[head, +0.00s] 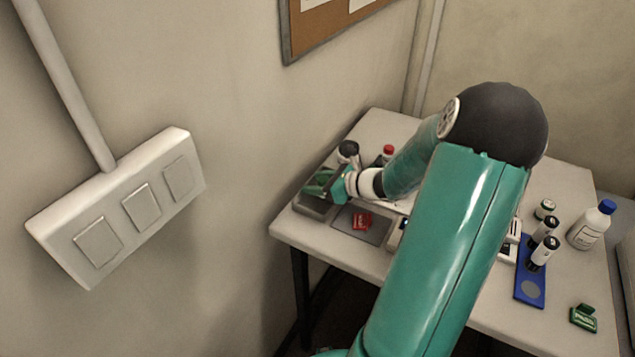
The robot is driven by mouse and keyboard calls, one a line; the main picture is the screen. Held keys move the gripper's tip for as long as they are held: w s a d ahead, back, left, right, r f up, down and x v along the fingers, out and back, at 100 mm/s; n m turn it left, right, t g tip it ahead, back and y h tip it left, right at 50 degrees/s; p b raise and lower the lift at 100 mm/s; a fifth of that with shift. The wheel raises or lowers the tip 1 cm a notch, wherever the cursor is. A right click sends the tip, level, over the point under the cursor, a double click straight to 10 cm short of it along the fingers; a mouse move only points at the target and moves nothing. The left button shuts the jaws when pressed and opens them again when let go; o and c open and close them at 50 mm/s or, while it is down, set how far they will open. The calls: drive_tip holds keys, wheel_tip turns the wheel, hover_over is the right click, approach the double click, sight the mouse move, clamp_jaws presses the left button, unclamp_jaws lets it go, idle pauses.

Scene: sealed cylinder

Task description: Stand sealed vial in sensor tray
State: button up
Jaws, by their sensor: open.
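My gripper (318,186) is open at the table's left end, over a small grey tray (315,211). The fingers are small here, and I cannot tell whether anything stands between them. A blue tray (530,289) lies on the right side of the table. I cannot tell which item is the sealed vial or which tray is the sensor tray.
A red block (361,221) sits on a flat grey plate (371,232). A black-topped item (348,150) and a red-capped item (388,151) stand behind my gripper. A blue-capped bottle (592,226) and green case (583,318) are at right. My arm hides the table's middle.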

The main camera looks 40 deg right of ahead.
drive_tip(key=shift+r, duration=0.1)
drive_tip(key=shift+s+d+r, duration=0.1)
drive_tip(key=shift+s+r, duration=0.05)
drive_tip(key=v, duration=1.1)
drive_tip(key=shift+s+r, duration=0.2)
drive_tip(key=shift+s, duration=0.1)
drive_tip(key=w+a+n+g, duration=0.1)
drive_tip(key=a+n, duration=0.1)
drive_tip(key=a, duration=0.1)
drive_tip(key=a+r+n+g+y, duration=0.1)
drive_tip(key=a+n, duration=0.1)
drive_tip(key=a, duration=0.1)
drive_tip(key=w+a+n+g, duration=0.1)
drive_tip(key=a+n, duration=0.1)
drive_tip(key=a, duration=0.1)
drive_tip(key=shift+w+a+r+g+y, duration=0.25)
drive_tip(key=shift+w+r+g+y, duration=0.05)
drive_tip(key=shift+w+r, duration=0.05)
drive_tip(key=s+a+r+n+g+h, duration=0.1)
drive_tip(key=s+a+r+n+h, duration=0.1)
drive_tip(key=a+n, duration=0.6)
drive_tip(key=s+a+r+n+g+h, duration=0.1)
drive_tip(key=s+a+r+n, duration=0.3)
drive_tip(key=a+n, duration=0.4)
drive_tip(key=s+a+r+n+g+h, duration=0.1)
drive_tip(key=s+a+r+n+h, duration=0.2)
drive_tip(key=a+n, duration=0.5)
drive_tip(key=shift+s+r+n+g, duration=0.3)
drive_tip(key=shift+r+n, duration=0.15)
drive_tip(key=shift+n, duration=0.55)
